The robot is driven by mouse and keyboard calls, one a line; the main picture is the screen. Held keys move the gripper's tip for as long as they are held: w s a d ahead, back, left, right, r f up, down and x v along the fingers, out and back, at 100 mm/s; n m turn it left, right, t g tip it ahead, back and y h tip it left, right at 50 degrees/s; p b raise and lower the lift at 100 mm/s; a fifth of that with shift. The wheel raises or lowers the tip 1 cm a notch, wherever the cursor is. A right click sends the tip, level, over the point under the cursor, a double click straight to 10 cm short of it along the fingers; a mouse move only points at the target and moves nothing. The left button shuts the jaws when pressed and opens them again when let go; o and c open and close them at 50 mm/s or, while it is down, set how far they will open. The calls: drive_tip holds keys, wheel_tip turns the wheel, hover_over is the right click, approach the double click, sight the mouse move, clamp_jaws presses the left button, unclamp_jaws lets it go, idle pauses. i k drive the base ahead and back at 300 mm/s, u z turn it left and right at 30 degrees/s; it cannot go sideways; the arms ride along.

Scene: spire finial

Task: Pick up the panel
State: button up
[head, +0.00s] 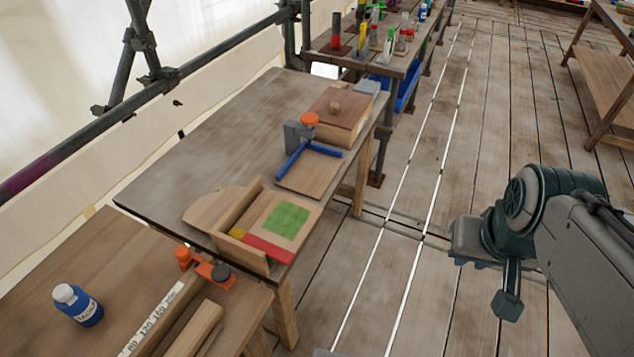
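Two flat wooden pieces on the grey-topped table could be the panel; I cannot tell which. One is a plain thin panel (311,174) with a blue L-shaped strip (292,160) along its edges. The other is a wooden board (305,210) bearing a green square (287,219), a red strip (262,246) and a small yellow block (237,233). An upright wooden strip stands along the board's left side. My gripper (508,303) hangs above the floor at the right, well apart from both pieces. Its fingers are too unclear to tell open from shut.
A wooden box with a knob (335,108) and an orange-topped clamp (309,120) stand behind the plain panel. A blue bottle (78,306), a ruler (155,318) and another orange clamp (208,268) are on the nearer table. The plank floor (400,255) is clear between table and arm.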

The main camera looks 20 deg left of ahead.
sight(280, 231)
drive_tip(key=z, duration=1.4)
drive_tip(key=k, duration=0.45)
drive_tip(key=u, duration=1.2)
